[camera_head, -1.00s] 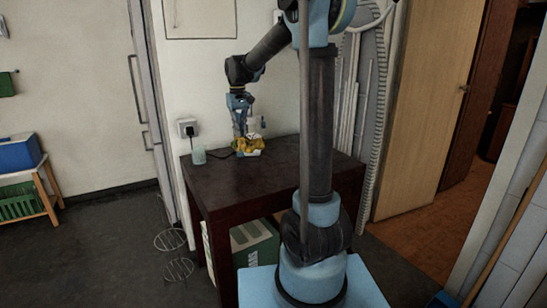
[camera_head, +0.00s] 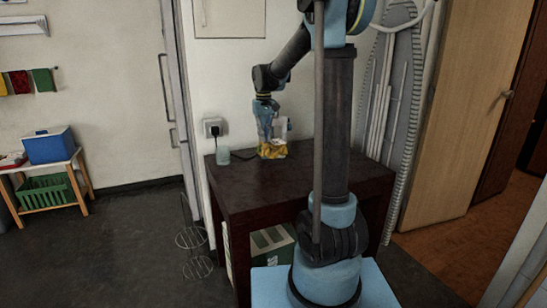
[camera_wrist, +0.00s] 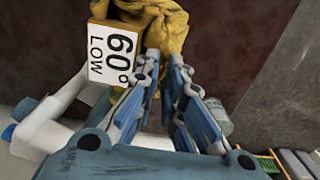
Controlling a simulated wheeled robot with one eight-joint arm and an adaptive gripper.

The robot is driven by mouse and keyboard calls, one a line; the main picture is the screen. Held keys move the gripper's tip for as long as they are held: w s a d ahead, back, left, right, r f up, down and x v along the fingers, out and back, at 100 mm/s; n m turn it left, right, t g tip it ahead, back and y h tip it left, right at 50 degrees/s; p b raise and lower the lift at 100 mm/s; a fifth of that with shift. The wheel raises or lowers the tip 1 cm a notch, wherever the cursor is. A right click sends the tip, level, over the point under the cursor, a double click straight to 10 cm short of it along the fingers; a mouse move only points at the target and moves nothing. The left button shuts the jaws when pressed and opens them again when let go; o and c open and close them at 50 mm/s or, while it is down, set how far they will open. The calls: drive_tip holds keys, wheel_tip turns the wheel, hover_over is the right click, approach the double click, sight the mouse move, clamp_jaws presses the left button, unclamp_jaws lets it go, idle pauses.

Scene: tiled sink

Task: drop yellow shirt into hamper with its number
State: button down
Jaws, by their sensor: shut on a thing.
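The crumpled yellow shirt (camera_head: 271,152) is on the dark table, toward its back edge. My gripper (camera_head: 268,144) reaches down over it from above. In the wrist view, my gripper (camera_wrist: 166,72) has its fingers shut on the lower part of the yellow shirt (camera_wrist: 160,24). A white tag (camera_wrist: 113,52) reading "60° LOW" is beside the shirt in that view. No hamper that I can make out clearly with a number shows. A green-and-white box (camera_head: 270,243) is under the table, partly hidden by my arm.
A pale cup (camera_head: 223,156) stands left of the shirt on the table (camera_head: 255,189). At left, a low wooden stand holds a blue box (camera_head: 49,145) above a green crate (camera_head: 45,194). Wire racks (camera_head: 192,238) stand on the floor.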

sight(265, 150)
drive_tip(key=shift+f, duration=3.5)
drive_tip(key=c, duration=1.7)
unclamp_jaws()
